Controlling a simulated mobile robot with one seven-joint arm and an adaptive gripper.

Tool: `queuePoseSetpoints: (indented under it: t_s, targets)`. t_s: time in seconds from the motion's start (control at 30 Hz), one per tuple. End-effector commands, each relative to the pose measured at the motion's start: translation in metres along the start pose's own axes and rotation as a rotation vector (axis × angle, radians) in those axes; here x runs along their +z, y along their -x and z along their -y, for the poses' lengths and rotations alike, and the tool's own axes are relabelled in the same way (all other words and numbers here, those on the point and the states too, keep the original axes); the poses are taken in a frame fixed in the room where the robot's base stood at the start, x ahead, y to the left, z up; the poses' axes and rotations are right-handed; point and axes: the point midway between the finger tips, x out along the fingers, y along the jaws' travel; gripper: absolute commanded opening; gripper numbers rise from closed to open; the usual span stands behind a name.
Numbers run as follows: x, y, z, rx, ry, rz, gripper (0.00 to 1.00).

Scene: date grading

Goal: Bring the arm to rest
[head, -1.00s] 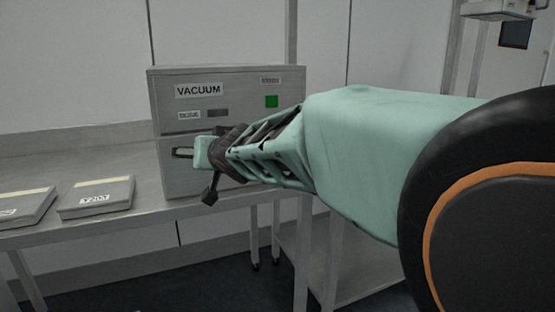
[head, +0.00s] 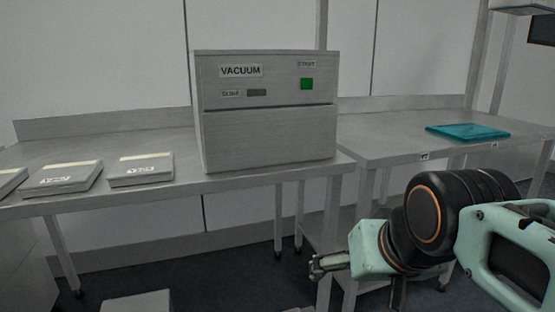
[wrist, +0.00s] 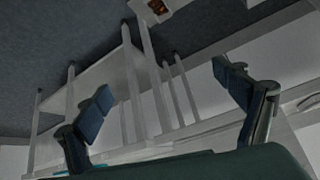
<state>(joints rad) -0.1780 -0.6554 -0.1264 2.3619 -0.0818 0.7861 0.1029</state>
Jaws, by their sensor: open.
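My gripper (wrist: 165,98) shows in the wrist view with its two dark blue finger pads spread wide apart and nothing between them. In the head view my gripper (head: 318,266) is at the lower right, low in front of the benches and partly turned away. It is well clear of the vacuum machine (head: 268,140), a grey metal box with a green start button (head: 306,84) on the bench.
Several flat grey labelled boxes, one of them nearest the machine (head: 140,172), lie on the left bench (head: 110,197). A teal tray (head: 468,132) lies on the right bench (head: 385,135). A pale block (head: 135,304) shows at the bottom edge. The floor under the benches is dark.

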Motion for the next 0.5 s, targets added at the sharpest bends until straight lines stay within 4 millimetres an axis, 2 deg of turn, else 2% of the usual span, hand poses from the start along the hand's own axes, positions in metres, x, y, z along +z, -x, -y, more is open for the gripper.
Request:
queuePoseSetpoints:
  t_s: [0.03, 0.2, 0.23, 0.3, 0.5]
  targets:
    - [0.025, -0.005, -0.004, 0.017, 0.002, 0.034, 0.89]
    - [0.094, -0.014, -0.009, 0.056, 0.021, 0.149, 0.89]
    - [0.096, -0.009, -0.008, 0.059, 0.024, 0.16, 0.89]
    - [0.077, 0.009, -0.006, 0.053, 0.027, 0.154, 0.89]
    - [0.052, 0.042, -0.003, 0.053, 0.026, 0.153, 0.89]
